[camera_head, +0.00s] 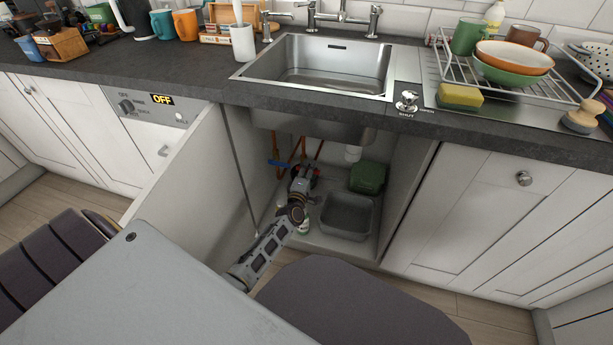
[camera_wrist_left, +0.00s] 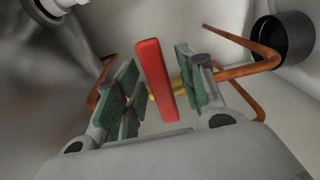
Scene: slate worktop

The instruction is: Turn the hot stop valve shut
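The hot stop valve's red lever (camera_wrist_left: 157,80) is in the wrist view, on a brass body (camera_wrist_left: 178,85) joined to a copper pipe (camera_wrist_left: 240,72). In that picture the lever appears to lie across the pipe. My left gripper (camera_wrist_left: 158,88) is open, with one green-padded finger on each side of the lever and a visible gap to each. In the head view my left gripper (camera_head: 304,172) is inside the open sink cupboard and mostly hides the valve. My right gripper is not in view.
A blue lever (camera_head: 279,163) on copper pipes is left of the gripper. A grey basin (camera_head: 347,214), a green box (camera_head: 368,177) and a bottle (camera_head: 303,222) stand on the cupboard floor. The sink bowl (camera_head: 312,128) hangs above. The open cupboard door (camera_head: 190,185) is at left.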

